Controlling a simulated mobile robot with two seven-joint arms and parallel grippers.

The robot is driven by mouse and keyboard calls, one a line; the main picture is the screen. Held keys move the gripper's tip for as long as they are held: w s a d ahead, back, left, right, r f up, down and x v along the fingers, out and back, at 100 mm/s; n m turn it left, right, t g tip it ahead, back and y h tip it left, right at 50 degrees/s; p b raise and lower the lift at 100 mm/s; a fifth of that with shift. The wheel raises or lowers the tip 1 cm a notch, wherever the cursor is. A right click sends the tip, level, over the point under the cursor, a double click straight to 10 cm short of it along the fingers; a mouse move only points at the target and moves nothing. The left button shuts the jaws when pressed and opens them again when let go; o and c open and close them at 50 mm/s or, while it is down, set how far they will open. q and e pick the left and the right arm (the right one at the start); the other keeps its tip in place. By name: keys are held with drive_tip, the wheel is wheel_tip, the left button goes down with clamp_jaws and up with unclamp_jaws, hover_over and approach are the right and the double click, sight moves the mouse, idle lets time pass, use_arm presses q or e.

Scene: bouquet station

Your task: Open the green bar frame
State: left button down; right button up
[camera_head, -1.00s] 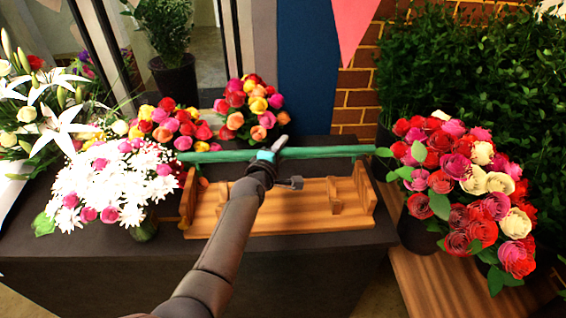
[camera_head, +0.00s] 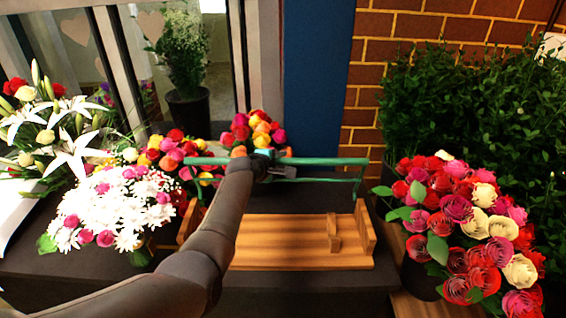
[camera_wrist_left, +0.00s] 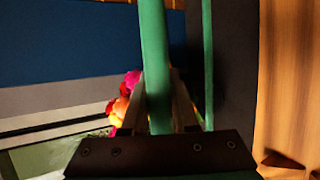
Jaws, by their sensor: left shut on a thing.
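The green bar frame (camera_head: 325,161) stands raised over the back of a wooden tray-like stand (camera_head: 290,228), with one side leg (camera_head: 358,182) showing near the stand's right end. My left gripper (camera_head: 274,155) is at the middle of the top bar and shut on it; my own arm hides part of the bar and of the stand. In the left wrist view the green bar (camera_wrist_left: 155,60) runs between the two fingers, and a second thinner green bar (camera_wrist_left: 208,65) shows to its right. My right gripper is not in view.
White daisies with pink roses (camera_head: 118,208) stand left of the stand. Red, pink and cream roses (camera_head: 465,222) stand at the right. Colorful roses (camera_head: 256,130) sit behind the bar. The dark table (camera_head: 310,280) is clear in front.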

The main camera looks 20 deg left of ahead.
use_arm(q)
drive_tip(key=shift+s+d+f, duration=0.1)
drive_tip(key=shift+s+f, duration=0.15)
drive_tip(key=shift+f, duration=0.5)
idle(0.5)
drive_tip(key=c, duration=0.9)
unclamp_jaws()
drive_tip(key=shift+w, duration=0.1)
drive_tip(key=shift+c, duration=0.2)
drive_tip(key=shift+o, duration=1.3)
drive_tip(key=shift+w+r, duration=0.1)
drive_tip(key=shift+w, duration=0.05)
drive_tip(key=shift+r, duration=0.15)
drive_tip(key=shift+r, duration=0.1)
